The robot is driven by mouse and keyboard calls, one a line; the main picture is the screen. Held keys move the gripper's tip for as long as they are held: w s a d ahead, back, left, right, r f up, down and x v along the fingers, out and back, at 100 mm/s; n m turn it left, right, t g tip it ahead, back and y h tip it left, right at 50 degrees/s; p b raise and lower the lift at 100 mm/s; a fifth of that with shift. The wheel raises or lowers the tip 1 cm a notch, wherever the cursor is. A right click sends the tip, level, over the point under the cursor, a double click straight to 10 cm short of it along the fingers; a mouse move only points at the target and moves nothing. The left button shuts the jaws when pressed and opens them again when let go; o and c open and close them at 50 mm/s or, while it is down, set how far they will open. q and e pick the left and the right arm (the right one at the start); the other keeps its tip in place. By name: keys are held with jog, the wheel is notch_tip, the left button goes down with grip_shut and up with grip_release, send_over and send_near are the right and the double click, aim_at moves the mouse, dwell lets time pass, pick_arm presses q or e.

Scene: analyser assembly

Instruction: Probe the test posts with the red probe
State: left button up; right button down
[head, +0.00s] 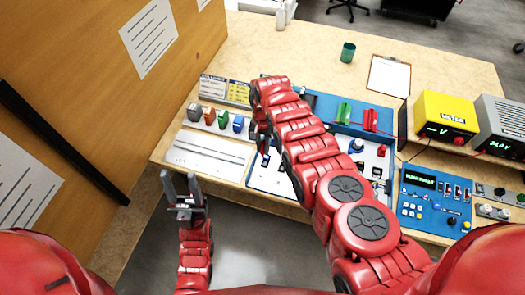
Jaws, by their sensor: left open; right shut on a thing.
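My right arm reaches across the bench, and its gripper (262,138) points down over the white board (268,182). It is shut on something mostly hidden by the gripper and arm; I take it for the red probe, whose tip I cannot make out. A thin red lead runs from the yellow meter (445,117) toward the arm. My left gripper (181,184) is open and empty, in front of the bench's near edge, apart from everything. I cannot tell the test posts for certain; the arm covers part of the boards.
Several coloured blocks, one of them orange (209,116), stand in a row at the left. A green block (343,112) and a red block (370,119) sit on the blue panel. A grey display unit (500,125) and a blue control box (425,205) are at right.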

jog(key=shift+s+f+p, duration=0.4)
jog(key=shift+s+f, duration=0.35)
jog(key=shift+s+a+f, duration=0.1)
jog(key=shift+s+f, duration=0.1)
jog(key=shift+f, duration=0.15)
notch_tip(320, 180, down, 5)
jog(key=b, duration=0.4)
jog(key=shift+r+b, duration=0.15)
jog(key=shift+b, duration=0.15)
jog(key=shift+w, duration=0.1)
jog(key=shift+f+b, duration=0.5)
jog(key=shift+b, duration=0.2)
dwell(0.3)
jog(key=shift+r, duration=0.1)
notch_tip(320, 180, up, 6)
jog(key=p, duration=0.5)
jog(key=shift+p, duration=0.4)
